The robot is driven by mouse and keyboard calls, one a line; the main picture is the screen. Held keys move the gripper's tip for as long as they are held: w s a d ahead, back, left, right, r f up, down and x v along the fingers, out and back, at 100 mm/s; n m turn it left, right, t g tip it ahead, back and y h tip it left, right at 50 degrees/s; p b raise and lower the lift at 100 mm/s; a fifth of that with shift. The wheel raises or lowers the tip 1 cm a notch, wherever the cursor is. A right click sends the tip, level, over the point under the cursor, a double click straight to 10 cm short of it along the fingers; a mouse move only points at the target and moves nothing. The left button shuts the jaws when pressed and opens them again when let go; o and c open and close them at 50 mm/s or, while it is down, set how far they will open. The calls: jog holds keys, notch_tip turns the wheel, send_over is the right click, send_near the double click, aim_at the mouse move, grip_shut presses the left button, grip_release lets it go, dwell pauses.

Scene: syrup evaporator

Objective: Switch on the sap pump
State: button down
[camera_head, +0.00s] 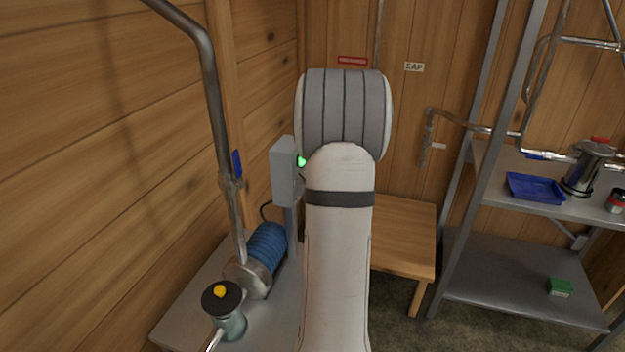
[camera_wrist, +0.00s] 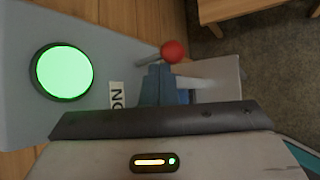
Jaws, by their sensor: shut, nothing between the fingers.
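The sap pump, a blue ribbed motor (camera_head: 266,246) with a round metal head, lies on a grey bench at the lower left in the head view. A grey switch box (camera_head: 284,172) stands on a post beside it. Its round green lamp is lit in the wrist view (camera_wrist: 64,71); a glimpse shows in the head view (camera_head: 301,161). The wrist view shows a lever with a red ball (camera_wrist: 173,51) and a white "ON" label (camera_wrist: 117,95). My gripper (camera_wrist: 157,70) is shut and empty, its blue fingertips right by the lever; contact cannot be told. My arm hides it in the head view.
A metal pipe with a blue-handled valve (camera_head: 237,164) rises left of the box. A capped fitting with a yellow knob (camera_head: 220,292) stands in front of the pump. A wooden bench (camera_head: 405,235) and a metal shelf (camera_head: 510,270) are to the right.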

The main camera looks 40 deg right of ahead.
jog(key=shift+d+r, duration=0.1)
dwell(1.2)
jog(key=shift+r, duration=0.1)
jog(key=shift+r+p, duration=0.75)
jog(key=shift+p, duration=0.05)
jog(key=w+a+p+v, duration=0.1)
jog(key=p+v, duration=0.3)
jog(key=v, duration=0.5)
jog(key=shift+a+r+p, duration=0.15)
jog(key=shift+r+p, duration=0.25)
jog(key=shift+r, duration=0.15)
